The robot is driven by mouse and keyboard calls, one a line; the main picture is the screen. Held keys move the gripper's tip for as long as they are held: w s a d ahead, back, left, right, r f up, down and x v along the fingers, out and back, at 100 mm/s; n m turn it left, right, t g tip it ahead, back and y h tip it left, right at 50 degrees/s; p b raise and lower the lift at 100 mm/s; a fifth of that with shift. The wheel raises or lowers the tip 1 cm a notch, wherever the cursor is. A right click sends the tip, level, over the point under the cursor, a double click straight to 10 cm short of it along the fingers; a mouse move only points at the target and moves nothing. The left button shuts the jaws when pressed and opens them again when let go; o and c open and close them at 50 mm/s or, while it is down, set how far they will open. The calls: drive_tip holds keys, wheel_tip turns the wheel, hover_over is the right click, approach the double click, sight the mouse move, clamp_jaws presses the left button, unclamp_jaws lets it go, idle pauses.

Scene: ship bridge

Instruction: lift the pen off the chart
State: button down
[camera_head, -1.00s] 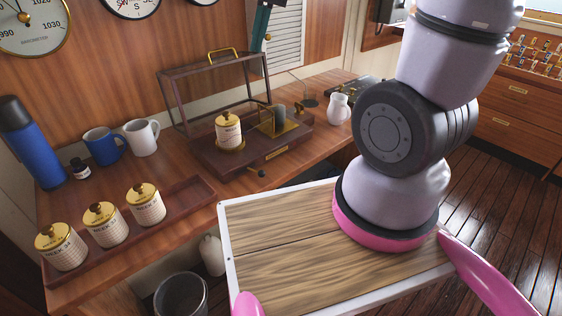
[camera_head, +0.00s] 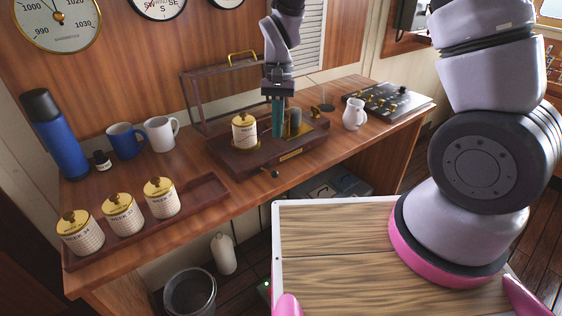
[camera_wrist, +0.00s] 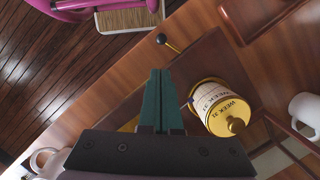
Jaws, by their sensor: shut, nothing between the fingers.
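The recording instrument (camera_head: 228,158) is a dark wooden base on the desk with a brass plate on its front. Its chart drum (camera_head: 245,133), cream with a brass top, reads WEEK 31 in the wrist view (camera_wrist: 222,112). A lever with a black knob (camera_head: 276,174) sticks out at the front; it also shows in the wrist view (camera_wrist: 161,39). My gripper (camera_head: 278,134), with teal fingers, is shut and empty. It points down over the base, right of the drum in the head view, and hides part of the mechanism.
A framed cover (camera_head: 190,100) with a brass handle stands behind the base. A tray (camera_head: 130,240) with three similar drums, two mugs, and a blue flask (camera_head: 57,140) are left. A white jug (camera_head: 354,114) and control panel (camera_head: 385,100) are right.

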sight(276, 161)
drive_tip(key=x, duration=1)
idle(0.5)
